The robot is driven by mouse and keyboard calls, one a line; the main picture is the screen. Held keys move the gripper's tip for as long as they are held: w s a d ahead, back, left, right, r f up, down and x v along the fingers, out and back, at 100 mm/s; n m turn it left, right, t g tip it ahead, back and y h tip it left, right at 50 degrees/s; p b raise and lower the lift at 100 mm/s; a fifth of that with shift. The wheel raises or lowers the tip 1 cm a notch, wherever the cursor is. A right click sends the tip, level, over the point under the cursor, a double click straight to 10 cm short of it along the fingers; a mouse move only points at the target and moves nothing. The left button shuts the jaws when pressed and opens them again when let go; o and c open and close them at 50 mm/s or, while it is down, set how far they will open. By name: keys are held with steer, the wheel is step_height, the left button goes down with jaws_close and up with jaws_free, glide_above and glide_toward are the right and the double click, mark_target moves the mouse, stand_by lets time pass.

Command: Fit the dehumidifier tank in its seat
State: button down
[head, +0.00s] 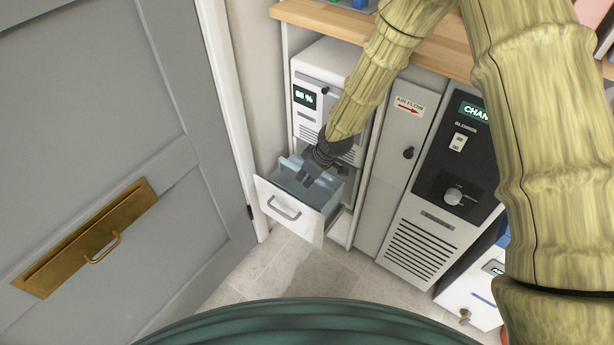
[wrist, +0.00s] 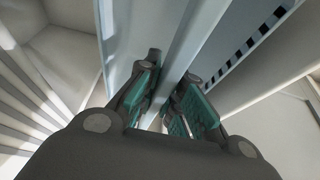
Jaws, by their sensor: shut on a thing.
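The dehumidifier tank (head: 292,209) is a pale blue bin with a white front panel and a grey bar handle. It sticks out of the lower opening of the white dehumidifier (head: 327,62), whose display reads about 88 %. My gripper (head: 308,183) reaches down into the tank's open top. In the wrist view my gripper (wrist: 170,112) has its teal pads on either side of a thin pale blue wall of the tank (wrist: 190,45), shut on it. My wrist hides part of the opening, so I cannot tell how far the tank's back end sits inside.
A grey door (head: 90,130) with a brass handle plate stands close on the left. A grey air flow panel (head: 391,165) and a dark-faced blower unit (head: 440,185) stand to the right. A wooden counter (head: 330,22) runs above. Tiled floor (head: 290,275) lies clear in front.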

steer(key=shift+f, duration=0.15)
steer(key=shift+f+b, duration=0.5)
steer(key=shift+f, duration=1.3)
steer(key=c, duration=1.5)
jaws_free()
steer(key=v, duration=1.2)
steer(key=shift+a, duration=0.1)
